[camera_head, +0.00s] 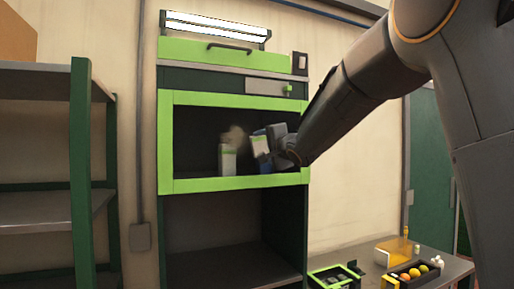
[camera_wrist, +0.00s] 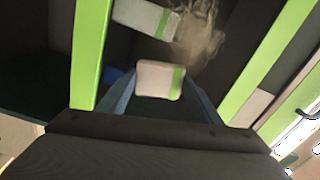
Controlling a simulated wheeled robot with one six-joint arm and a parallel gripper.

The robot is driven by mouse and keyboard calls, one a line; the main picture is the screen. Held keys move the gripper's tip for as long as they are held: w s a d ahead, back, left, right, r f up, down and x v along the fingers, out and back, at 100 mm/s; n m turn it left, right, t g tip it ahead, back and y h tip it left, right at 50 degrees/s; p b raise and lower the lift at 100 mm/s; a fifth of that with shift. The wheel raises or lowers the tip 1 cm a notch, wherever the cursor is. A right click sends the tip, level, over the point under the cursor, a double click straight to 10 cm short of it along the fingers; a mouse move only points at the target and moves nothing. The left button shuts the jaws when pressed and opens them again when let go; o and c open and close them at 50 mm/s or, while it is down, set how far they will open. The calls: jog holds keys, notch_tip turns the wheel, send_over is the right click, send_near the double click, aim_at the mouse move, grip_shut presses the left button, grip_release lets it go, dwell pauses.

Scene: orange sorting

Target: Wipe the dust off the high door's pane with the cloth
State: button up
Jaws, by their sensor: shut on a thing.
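The high door (camera_head: 167,140) is a bright green frame around a dark pane (camera_head: 195,130) on a tall cabinet. A tan dust smudge (camera_head: 235,138) lies near the middle of the pane; it also shows in the wrist view (camera_wrist: 203,40). My gripper (camera_head: 268,140) is at the pane, just right of the smudge. It is shut on a white block-like cloth with a green stripe (camera_wrist: 158,80). A similar white and green shape (camera_head: 227,162) shows left of it, below the smudge; I cannot tell whether it is a reflection or a thing behind the pane. Contact with the pane is unclear.
A green flap with a dark handle (camera_head: 230,47) is above the door, under a lit lamp (camera_head: 215,26). An open shelf bay (camera_head: 225,265) is below. A shelf rack (camera_head: 40,210) stands left. A table (camera_head: 450,268) with fruit trays stands lower right.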

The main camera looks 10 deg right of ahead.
aim_at(217, 141)
jog(key=shift+w+r, duration=0.1)
jog(key=shift+r, duration=1)
jog(key=shift+s+a+f+b, duration=0.1)
jog(key=shift+s+a+b, duration=0.2)
jog(key=shift+a, duration=0.6)
jog(key=shift+s+a+r+b, duration=0.1)
jog(key=shift+s+a+b, duration=0.2)
jog(key=shift+a, duration=0.65)
jog(key=shift+s+a+f+b, duration=0.15)
jog(key=shift+a+b, duration=0.25)
jog(key=shift+a, duration=0.5)
jog(key=shift+s+a+b, duration=0.25)
jog(key=shift+a+b, duration=0.55)
jog(key=shift+s+a+b, duration=0.3)
jog(key=shift+a+b, duration=0.5)
jog(key=shift+a, duration=0.05)
jog(key=shift+s+a+b, duration=0.25)
jog(key=shift+a+b, duration=0.55)
jog(key=shift+a+b, duration=0.15)
jog(key=shift+b, duration=0.25)
jog(key=b, duration=0.2)
jog(key=a+b, duration=0.1)
jog(key=b, duration=0.1)
jog(key=shift+s+a, duration=0.2)
jog(key=shift+a, duration=0.1)
jog(key=shift+b, duration=0.3)
jog(key=a+b, duration=0.1)
jog(key=b, duration=0.3)
